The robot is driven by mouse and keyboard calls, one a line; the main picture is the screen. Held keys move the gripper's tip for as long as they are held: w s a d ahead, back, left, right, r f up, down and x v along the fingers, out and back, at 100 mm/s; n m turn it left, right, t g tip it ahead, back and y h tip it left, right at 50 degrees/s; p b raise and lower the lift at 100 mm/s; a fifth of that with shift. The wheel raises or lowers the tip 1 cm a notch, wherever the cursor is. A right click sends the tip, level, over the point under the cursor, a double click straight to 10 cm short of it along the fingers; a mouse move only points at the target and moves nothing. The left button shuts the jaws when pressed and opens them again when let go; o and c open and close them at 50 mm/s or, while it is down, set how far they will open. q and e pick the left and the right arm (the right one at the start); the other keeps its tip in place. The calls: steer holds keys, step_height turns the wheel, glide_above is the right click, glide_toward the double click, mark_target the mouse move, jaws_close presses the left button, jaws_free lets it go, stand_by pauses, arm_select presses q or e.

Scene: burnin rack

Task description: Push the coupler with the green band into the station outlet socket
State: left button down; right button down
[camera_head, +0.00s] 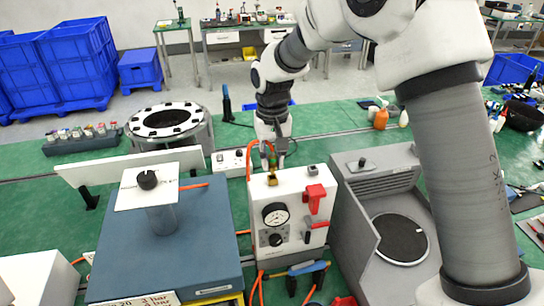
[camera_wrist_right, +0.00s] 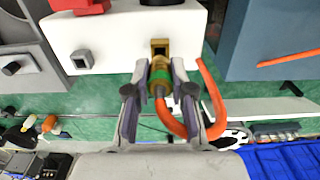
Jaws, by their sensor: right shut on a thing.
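The station is a white box (camera_head: 290,222) with a gauge on its front. Its brass outlet socket (camera_head: 272,180) stands on the top, and shows in the right wrist view (camera_wrist_right: 160,48) as a square brass piece with a dark opening. My right gripper (camera_wrist_right: 160,82) is shut on the coupler with the green band (camera_wrist_right: 159,73), just by the socket. The coupler lines up with the socket, and its front meets or nearly meets the brass; I cannot tell how far it is in. The coupler's sides are partly hidden by the fingers. My left gripper is not in view.
An orange hose (camera_wrist_right: 212,92) loops from the coupler beside the right finger. A blue-grey block (camera_head: 165,240) stands left, a grey machine (camera_head: 385,230) right.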

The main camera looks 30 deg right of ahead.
steer(key=shift+f+b, duration=0.55)
steer(key=shift+f, duration=0.5)
steer(key=shift+f, duration=0.2)
steer(key=c, duration=0.9)
jaws_free()
step_height(320, 180, up, 12)
steer(key=shift+f, duration=0.1)
